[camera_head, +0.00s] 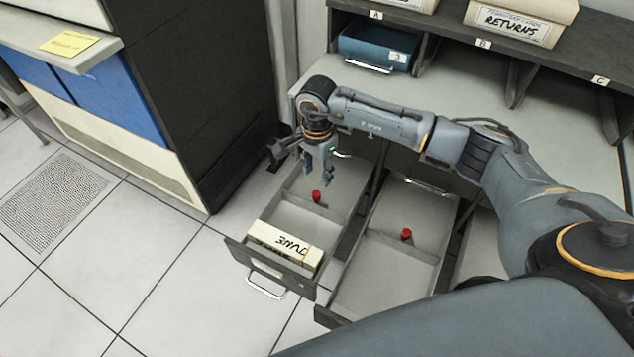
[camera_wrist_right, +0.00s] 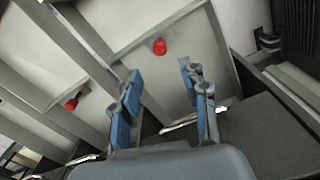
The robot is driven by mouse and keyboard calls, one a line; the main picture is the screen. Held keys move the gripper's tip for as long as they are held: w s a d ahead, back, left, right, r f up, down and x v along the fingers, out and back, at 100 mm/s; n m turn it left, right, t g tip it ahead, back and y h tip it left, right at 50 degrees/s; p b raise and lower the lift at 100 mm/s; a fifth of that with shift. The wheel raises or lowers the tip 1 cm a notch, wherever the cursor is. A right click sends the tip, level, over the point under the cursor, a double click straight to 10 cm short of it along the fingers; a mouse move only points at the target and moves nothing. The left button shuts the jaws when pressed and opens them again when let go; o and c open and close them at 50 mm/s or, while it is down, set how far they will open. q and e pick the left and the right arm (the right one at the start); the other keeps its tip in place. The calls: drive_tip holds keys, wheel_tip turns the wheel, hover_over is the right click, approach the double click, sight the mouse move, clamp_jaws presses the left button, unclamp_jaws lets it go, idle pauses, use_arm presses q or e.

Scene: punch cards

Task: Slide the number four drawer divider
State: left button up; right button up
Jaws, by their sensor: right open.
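Two drawers stand pulled out side by side below the desk. The right drawer (camera_head: 375,290) has a divider with a red knob (camera_head: 406,234) and looks otherwise empty. I cannot read a number four on either. My right gripper (camera_head: 318,163) is open and empty, pointing down above the rear of the left drawer, apart from its knob. The wrist view shows its spread blue fingers (camera_wrist_right: 162,95) and both red knobs (camera_wrist_right: 159,46). My left gripper is not in view.
A dark cabinet (camera_head: 200,80) stands close left of the drawers. Above the desk (camera_head: 440,85) is a shelf with a blue bin (camera_head: 375,45) and a RETURNS box (camera_head: 510,28). The tiled floor (camera_head: 150,260) left of the drawers is clear.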

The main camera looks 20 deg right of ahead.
wheel_tip(320, 180, up, 4)
idle(0.7)
